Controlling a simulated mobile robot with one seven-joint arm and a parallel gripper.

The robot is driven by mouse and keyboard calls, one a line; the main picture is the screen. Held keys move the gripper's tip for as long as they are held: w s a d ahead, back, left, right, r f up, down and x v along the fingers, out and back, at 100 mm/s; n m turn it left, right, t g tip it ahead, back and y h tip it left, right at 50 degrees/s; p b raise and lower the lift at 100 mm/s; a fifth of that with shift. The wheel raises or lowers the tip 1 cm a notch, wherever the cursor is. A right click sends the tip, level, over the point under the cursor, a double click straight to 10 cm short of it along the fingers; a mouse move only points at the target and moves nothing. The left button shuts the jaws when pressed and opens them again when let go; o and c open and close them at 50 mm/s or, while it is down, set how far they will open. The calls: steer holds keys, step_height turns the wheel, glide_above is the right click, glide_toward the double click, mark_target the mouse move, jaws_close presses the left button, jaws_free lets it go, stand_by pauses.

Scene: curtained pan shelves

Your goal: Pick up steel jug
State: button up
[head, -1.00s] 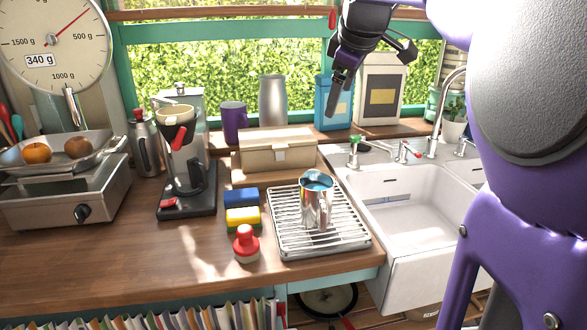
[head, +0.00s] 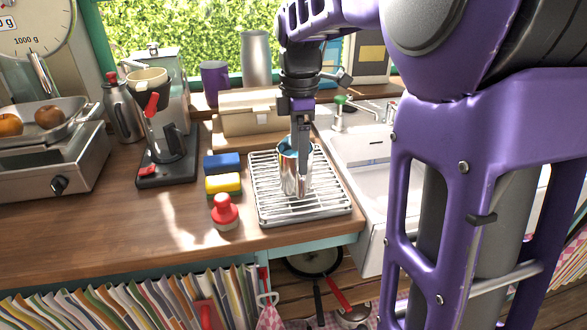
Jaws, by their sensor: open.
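The steel jug (head: 289,172) stands upright on the white slatted drying rack (head: 262,205) at the counter's right end, beside the sink. It is shiny, with a bluish inside showing at its open top. My gripper (head: 304,185) points down at the jug, with its fingers in front of the jug's right part in the head view. The gripper is open. One finger hides part of the jug, and the other finger is not clearly seen. I cannot tell whether a finger touches the jug.
Left of the rack lie a blue sponge (head: 222,163), a yellow sponge (head: 223,184) and a red-topped brush (head: 225,211). A beige box (head: 250,113) stands behind. The white sink (head: 372,235) is to the right. A coffee maker (head: 168,150) stands further left. The front left counter is clear.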

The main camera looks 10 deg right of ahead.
mark_target(299, 189)
step_height(299, 189, down, 10)
steer(key=shift+d+f+b, duration=0.1)
steer(key=shift+f+b, duration=0.15)
steer(key=shift+b, duration=0.3)
jaws_close()
stand_by(0.4)
steer(key=shift+r, duration=0.1)
